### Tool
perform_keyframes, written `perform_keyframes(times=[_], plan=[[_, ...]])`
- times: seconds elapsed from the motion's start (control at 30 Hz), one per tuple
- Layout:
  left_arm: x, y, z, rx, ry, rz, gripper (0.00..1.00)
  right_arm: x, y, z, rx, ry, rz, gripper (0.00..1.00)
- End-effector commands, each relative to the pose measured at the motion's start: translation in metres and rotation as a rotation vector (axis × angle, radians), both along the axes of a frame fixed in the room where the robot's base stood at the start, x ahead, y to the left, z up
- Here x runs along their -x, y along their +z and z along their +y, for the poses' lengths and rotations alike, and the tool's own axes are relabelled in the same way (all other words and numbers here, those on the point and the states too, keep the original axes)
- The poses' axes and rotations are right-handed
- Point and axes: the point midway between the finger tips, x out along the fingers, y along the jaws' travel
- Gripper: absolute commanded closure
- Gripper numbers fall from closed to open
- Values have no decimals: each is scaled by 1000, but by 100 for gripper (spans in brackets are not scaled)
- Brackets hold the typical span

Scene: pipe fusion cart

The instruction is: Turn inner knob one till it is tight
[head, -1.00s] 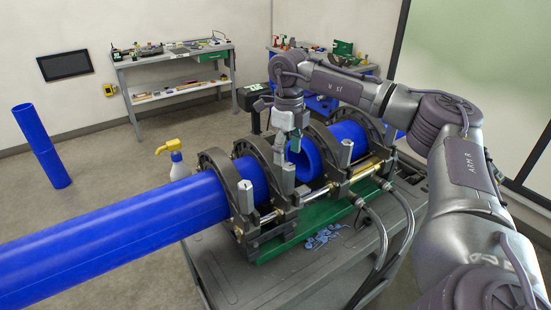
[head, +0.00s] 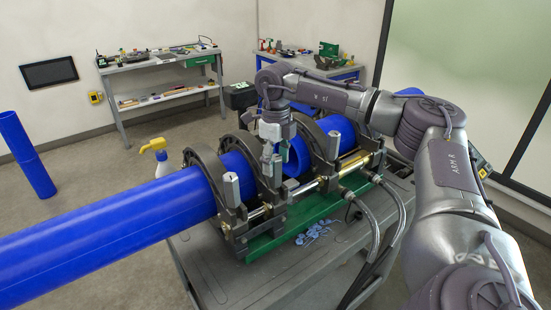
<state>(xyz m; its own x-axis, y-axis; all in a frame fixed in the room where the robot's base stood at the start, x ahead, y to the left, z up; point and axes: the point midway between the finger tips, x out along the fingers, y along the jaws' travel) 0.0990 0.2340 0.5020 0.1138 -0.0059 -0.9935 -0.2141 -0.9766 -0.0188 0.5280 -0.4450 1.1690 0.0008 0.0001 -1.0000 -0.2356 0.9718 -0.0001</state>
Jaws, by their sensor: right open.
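The pipe clamp machine holds two blue pipes (head: 120,225) in dark ring clamps, with upright silver knobs along its front side. An inner knob (head: 277,172) stands on the inner clamp of the left pipe. An outer knob (head: 231,188) is to its left, and another inner knob (head: 333,148) is to its right. My right gripper (head: 274,154) points down, open, just above and at the top of the left inner knob. The fingers partly overlap the knob and clamp, so contact cannot be told. My left gripper is out of view.
The machine sits on a green base (head: 300,222) on a grey cart (head: 235,275). Blue shavings (head: 313,232) lie in front of it. Two hoses (head: 372,225) hang at the right front. A spray bottle (head: 160,158) stands behind the left pipe.

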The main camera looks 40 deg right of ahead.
Motion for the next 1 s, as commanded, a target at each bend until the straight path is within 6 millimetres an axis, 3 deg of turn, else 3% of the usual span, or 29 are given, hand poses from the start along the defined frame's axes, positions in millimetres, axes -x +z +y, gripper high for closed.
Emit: perform_keyframes(times=[0.07,0.4,0.73,1.0], plan=[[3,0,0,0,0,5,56,0,0,0,0,0,0,45],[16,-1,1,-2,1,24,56,0,0,0,0,0,0,100],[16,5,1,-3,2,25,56,0,0,0,-1,-240,1,100],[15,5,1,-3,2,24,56,0,0,0,0,-265,0,100]])
